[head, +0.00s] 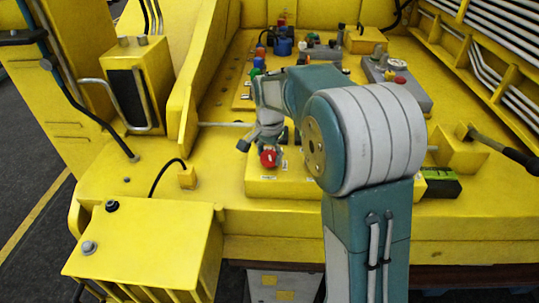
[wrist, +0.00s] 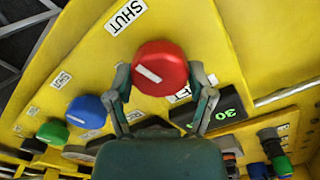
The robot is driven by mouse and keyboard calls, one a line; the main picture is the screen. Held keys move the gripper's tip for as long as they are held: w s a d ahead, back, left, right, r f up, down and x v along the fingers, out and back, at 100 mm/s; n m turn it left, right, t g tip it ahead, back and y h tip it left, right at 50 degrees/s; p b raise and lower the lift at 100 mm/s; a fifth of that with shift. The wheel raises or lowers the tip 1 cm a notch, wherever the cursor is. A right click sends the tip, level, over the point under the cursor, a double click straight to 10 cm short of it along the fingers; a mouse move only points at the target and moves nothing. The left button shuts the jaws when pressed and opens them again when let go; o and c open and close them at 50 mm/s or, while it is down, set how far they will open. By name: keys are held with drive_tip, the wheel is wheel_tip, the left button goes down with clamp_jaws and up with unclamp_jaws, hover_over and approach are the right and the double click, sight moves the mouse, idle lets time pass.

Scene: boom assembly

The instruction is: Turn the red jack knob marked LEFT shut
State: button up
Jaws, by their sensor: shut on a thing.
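The red knob (wrist: 165,62) stands on a yellow panel in the wrist view, with a slanted white bar on its face. My gripper (wrist: 160,76) is shut on it, one finger on each side. A SHUT label (wrist: 125,15) lies on the panel up and to the left of the knob. Another label by the right finger is partly hidden, and I cannot read it. In the head view the red knob (head: 268,158) shows at the front of the yellow panel, just below my gripper (head: 265,142).
A blue knob (wrist: 87,111) and a green knob (wrist: 53,131) sit to the left in the wrist view, with labels beside them. A display with green digits (wrist: 222,114) is close to the right finger. A lever with a black grip (head: 503,146) stands at right.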

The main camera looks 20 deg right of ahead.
sight(269, 155)
drive_tip(key=shift+f+m, duration=0.15)
drive_tip(key=shift+m, duration=0.95)
drive_tip(key=o, duration=1.1)
drive_tip(key=shift+a, duration=0.1)
wheel_tip(269, 155, up, 12)
drive_tip(key=shift+w, duration=0.15)
